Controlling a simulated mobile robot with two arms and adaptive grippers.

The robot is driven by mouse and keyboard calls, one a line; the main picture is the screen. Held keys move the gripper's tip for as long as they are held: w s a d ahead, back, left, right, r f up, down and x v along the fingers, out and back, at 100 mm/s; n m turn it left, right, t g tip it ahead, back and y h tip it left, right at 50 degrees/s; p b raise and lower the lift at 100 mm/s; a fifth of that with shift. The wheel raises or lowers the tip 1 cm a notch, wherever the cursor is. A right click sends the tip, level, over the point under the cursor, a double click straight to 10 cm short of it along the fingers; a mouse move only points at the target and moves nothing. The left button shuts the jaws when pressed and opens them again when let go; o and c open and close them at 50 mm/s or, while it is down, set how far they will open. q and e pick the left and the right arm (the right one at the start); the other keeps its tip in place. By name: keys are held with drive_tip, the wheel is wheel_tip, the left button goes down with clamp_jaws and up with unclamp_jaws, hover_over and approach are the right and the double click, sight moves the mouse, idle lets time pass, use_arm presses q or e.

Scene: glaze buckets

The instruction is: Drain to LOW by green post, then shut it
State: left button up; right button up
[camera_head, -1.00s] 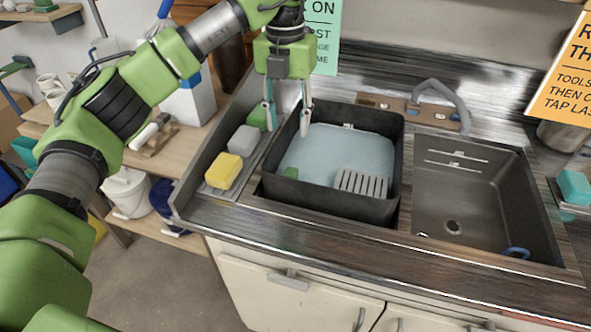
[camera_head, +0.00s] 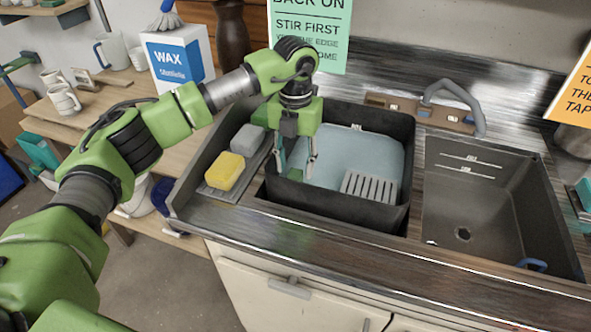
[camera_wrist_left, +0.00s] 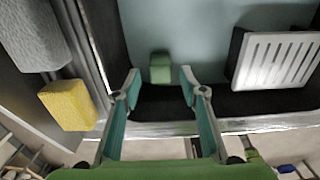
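A black tub holding pale blue liquid (camera_head: 345,150) fills the left basin; the liquid also shows in the left wrist view (camera_wrist_left: 205,30). A small green post (camera_wrist_left: 160,68) stands at the tub's near-left side; in the head view the green post (camera_head: 295,174) is partly hidden by my gripper. My left gripper (camera_head: 297,166) points down over this corner, its teal-padded fingers apart. In the left wrist view the fingertips (camera_wrist_left: 160,76) lie on either side of the post in the picture, with nothing held between them. Whether they reach its height is unclear. My right gripper is out of view.
A grey slotted grate (camera_head: 369,186) sits at the tub's near-right part. A yellow sponge (camera_head: 225,171) and grey block (camera_head: 247,140) lie on the left ledge. The right basin (camera_head: 480,205) looks empty, with level marks. A grey spout (camera_head: 455,97) stands behind.

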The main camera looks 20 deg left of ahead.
sight(295, 173)
use_arm(q)
drive_tip(key=shift+f, duration=1.65)
clamp_jaws()
drive_tip(key=shift+r+p, duration=0.75)
drive_tip(key=shift+r, duration=1)
unclamp_jaws()
drive_tip(key=shift+r, duration=0.1)
